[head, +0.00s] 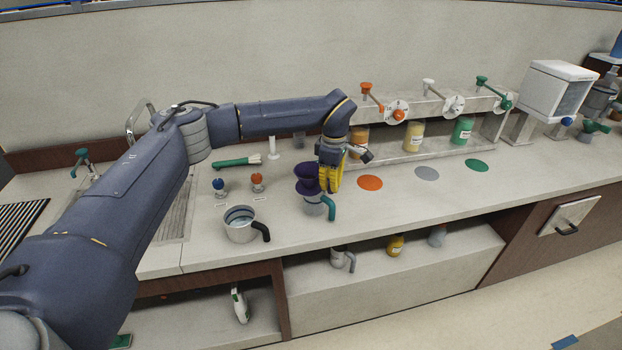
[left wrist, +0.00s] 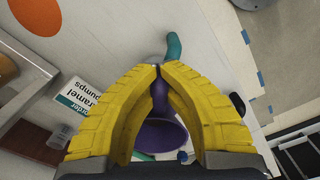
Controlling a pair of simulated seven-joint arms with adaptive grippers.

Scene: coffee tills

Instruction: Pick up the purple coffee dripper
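The purple coffee dripper (head: 308,172) stands upright on top of a cup with a teal handle (head: 331,207), near the middle of the counter. My left gripper (head: 329,180) is at the dripper's right side and overlaps its edge. In the left wrist view, the dripper (left wrist: 158,135) shows between the yellow fingers of my left gripper (left wrist: 159,69). The fingertips nearly meet, with a narrow purple part between them, so the gripper appears shut on the dripper. The fingers hide part of it. My right gripper is not in view.
A metal pitcher with a black handle (head: 240,225) stands to the left. Small blue (head: 218,184) and orange (head: 257,179) knobbed items and a green-handled brush (head: 237,162) lie behind it. Syrup pumps stand at the back right, behind orange (head: 369,183), grey and green discs.

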